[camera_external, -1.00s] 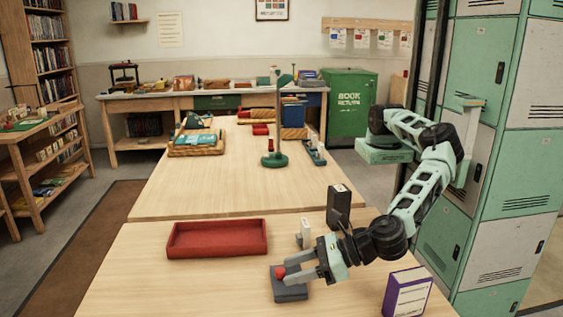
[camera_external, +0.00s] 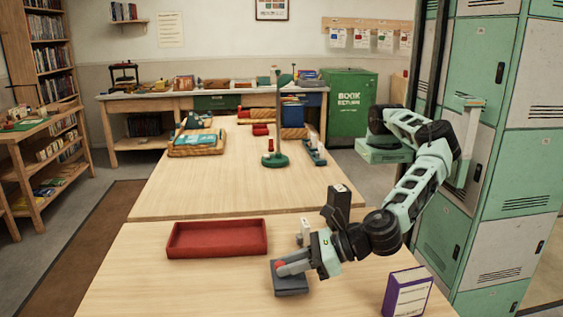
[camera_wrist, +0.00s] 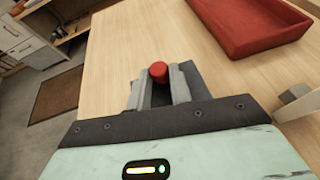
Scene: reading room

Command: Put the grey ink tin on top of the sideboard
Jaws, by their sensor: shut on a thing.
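The grey ink tin (camera_external: 291,286) looks like a dark grey flat block with a red knob on top. It sits on the near table, right of the red tray. My gripper (camera_external: 286,269) reaches in low from the right and is shut on the tin's red knob. In the wrist view the red knob (camera_wrist: 158,70) lies between the two fingers, with the dark block (camera_wrist: 203,86) under and beside them. The block still appears to rest on the table. The long wooden counter with a green drawer (camera_external: 217,102) at the back wall seems to be the sideboard; several items stand on it.
A red tray (camera_external: 217,253) lies left of my gripper. A black box (camera_external: 338,205) and a small white item (camera_external: 304,234) stand close behind it. A purple-edged box (camera_external: 407,293) is at front right. Green lockers (camera_external: 497,140) border the right.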

